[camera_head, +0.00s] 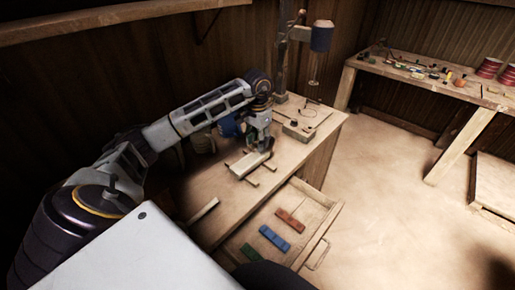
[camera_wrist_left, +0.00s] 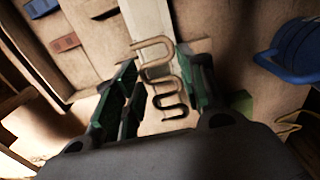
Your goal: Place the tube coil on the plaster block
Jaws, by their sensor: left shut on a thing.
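The tube coil (camera_wrist_left: 160,76) is a thin tan tube bent into several loops. In the left wrist view it lies between the two dark green fingers of my left gripper (camera_wrist_left: 156,92), which is shut on it. In the head view my left gripper (camera_head: 262,147) points down at the pale plaster block (camera_head: 243,166) on the workbench, near its far right end. I cannot tell whether the coil touches the block. Short brass-coloured pieces show around the block. The coil is hard to make out in the head view. My right gripper is not in view.
An open drawer (camera_head: 329,221) below the bench holds red (camera_head: 290,220), blue (camera_head: 274,238) and green tiles. A blue container (camera_head: 230,126) stands behind my gripper. A press (camera_head: 320,37) rises at the back. A white strip (camera_head: 204,210) lies at the bench's front left.

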